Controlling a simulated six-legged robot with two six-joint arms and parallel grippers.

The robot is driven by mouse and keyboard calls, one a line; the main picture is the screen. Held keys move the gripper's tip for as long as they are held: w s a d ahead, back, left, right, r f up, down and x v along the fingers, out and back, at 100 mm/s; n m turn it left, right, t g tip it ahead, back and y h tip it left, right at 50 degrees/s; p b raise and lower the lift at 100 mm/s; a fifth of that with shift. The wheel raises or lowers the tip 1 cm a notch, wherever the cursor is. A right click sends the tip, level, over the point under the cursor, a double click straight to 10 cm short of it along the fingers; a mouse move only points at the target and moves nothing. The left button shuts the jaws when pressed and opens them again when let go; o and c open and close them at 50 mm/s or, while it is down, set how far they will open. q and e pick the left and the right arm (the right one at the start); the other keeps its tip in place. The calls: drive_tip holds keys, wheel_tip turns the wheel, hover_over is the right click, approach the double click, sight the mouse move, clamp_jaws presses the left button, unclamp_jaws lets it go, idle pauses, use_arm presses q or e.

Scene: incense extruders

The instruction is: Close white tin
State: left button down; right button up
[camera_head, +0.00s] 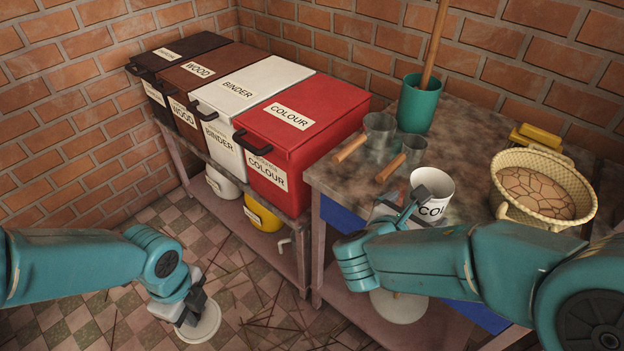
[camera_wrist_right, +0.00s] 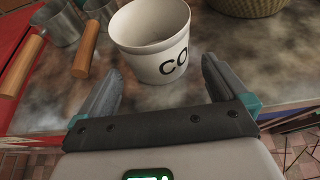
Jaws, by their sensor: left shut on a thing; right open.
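The white tin (camera_head: 433,188) with black lettering stands upright and open on the worktable, near its front edge. It also shows in the right wrist view (camera_wrist_right: 150,38), where its inside is visible and empty-looking. My right gripper (camera_head: 402,204) is open just in front of the tin. In the right wrist view its two fingers (camera_wrist_right: 161,76) point toward the tin, one on each side of its lower part; I cannot tell if they touch it. My left gripper (camera_head: 195,304) is shut on a round white lid (camera_head: 205,325), held low over the floor at the left.
A green pot (camera_head: 420,103) stands further back, and a woven basket (camera_head: 510,168) at right.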

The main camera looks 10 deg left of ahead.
drive_tip(key=shift+w, duration=0.1)
use_arm(q)
drive_tip(key=shift+f, duration=0.2)
use_arm(e)
drive_tip(key=shift+r+x, duration=0.2)
drive_tip(key=shift+x, duration=2.35)
drive_tip(key=shift+w, duration=0.15)
drive_tip(key=c, duration=0.9)
use_arm(q)
wheel_tip(320, 180, up, 5)
drive_tip(key=p, duration=0.4)
drive_tip(key=shift+p, duration=0.35)
use_arm(e)
wheel_tip(320, 180, up, 20)
